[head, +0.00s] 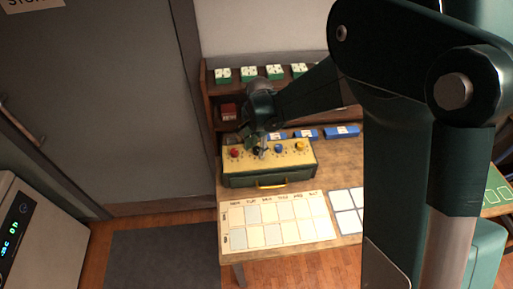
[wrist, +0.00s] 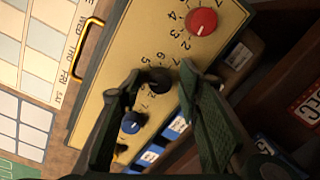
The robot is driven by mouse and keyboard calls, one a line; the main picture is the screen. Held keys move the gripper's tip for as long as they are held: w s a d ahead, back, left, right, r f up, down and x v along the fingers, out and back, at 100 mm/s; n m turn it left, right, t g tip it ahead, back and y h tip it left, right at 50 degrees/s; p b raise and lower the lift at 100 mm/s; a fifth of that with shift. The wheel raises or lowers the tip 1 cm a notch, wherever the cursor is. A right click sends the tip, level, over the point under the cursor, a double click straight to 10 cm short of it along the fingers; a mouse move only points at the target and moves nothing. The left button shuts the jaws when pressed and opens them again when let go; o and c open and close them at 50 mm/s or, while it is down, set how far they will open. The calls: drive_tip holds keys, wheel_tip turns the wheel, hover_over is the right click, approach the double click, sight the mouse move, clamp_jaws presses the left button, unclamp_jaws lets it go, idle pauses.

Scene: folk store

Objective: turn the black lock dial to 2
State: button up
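The lock box (head: 268,178) is dark green with a pale yellow top and a yellow handle, standing on the wooden table. Its top carries a row of dials: red (head: 235,153), black, blue (head: 278,149) and yellow (head: 300,146). The black dial (wrist: 159,81) sits between the red and blue dials, with printed digits around it. My gripper (wrist: 160,71) is over it, fingers apart, one on each side, with visible gaps to the dial. I cannot tell where the black dial points. In the head view my gripper (head: 257,143) partly hides it.
A wooden shelf (head: 209,98) with green-and-white boxes and a red box stands behind the lock box. Blue boxes (head: 341,131) lie to its right. A calendar sheet (head: 277,224) and a white card grid (head: 346,209) lie in front. The red and blue dials flank the fingers closely.

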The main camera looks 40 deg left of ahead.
drive_tip(key=shift+c, duration=0.3)
drive_tip(key=c, duration=0.8)
drive_tip(key=shift+n+b, duration=0.3)
drive_tip(key=shift+d+f+n+b, duration=0.1)
drive_tip(key=shift+f+n+b, duration=0.05)
drive_tip(key=shift+n+b, duration=0.95)
drive_tip(key=n+b, duration=0.2)
drive_tip(key=n, duration=0.2)
drive_tip(key=shift+n, duration=0.3)
drive_tip(key=n+b, duration=0.1)
drive_tip(key=n, duration=0.2)
drive_tip(key=shift+w+n+g+b, duration=0.1)
drive_tip(key=shift+n+g+b, duration=0.2)
drive_tip(key=shift+b, duration=0.1)
drive_tip(key=shift+n+b, duration=0.65)
drive_tip(key=shift+n, duration=1.55)
